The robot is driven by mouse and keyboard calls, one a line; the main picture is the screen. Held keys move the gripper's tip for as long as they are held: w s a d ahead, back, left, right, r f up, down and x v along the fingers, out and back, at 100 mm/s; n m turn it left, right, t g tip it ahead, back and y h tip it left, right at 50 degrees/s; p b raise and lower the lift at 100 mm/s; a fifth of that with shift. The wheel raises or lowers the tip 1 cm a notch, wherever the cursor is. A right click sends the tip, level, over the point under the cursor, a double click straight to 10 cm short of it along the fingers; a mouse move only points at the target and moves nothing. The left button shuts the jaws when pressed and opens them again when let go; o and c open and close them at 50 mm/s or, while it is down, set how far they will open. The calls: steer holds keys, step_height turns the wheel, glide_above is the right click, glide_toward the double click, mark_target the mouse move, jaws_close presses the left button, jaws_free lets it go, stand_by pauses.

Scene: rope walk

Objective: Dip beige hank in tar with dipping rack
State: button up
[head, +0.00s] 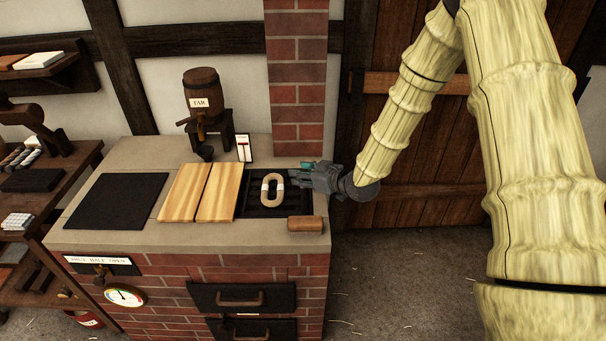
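The rack sits in the dark opening of the brick stove's top. I cannot tell if tar is beneath it. A brown wooden block or handle (305,224) is at the opening's front right corner. My gripper (298,177) reaches in from the right, its fingers pointing left beside the hank, apparently not touching it. The fingers are small and dark here, so their opening is unclear.
Two pale wooden boards (217,193) lie left of the opening, then a black plate (117,201). A barrel labelled TAR (201,86) stands behind with a dark ladle or cup (205,153) below its tap. A brick chimney (297,80) rises behind the opening.

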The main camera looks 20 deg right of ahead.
mark_target(304, 195)
jaws_close()
step_height(304, 195, down, 9)
steer(key=b, duration=0.5)
steer(key=shift+b, duration=0.4)
steer(key=shift+s, duration=0.15)
steer(key=o, duration=1)
jaws_free()
steer(key=shift+r, duration=0.1)
steer(key=v, duration=1.1)
steer(key=shift+s+d, duration=0.3)
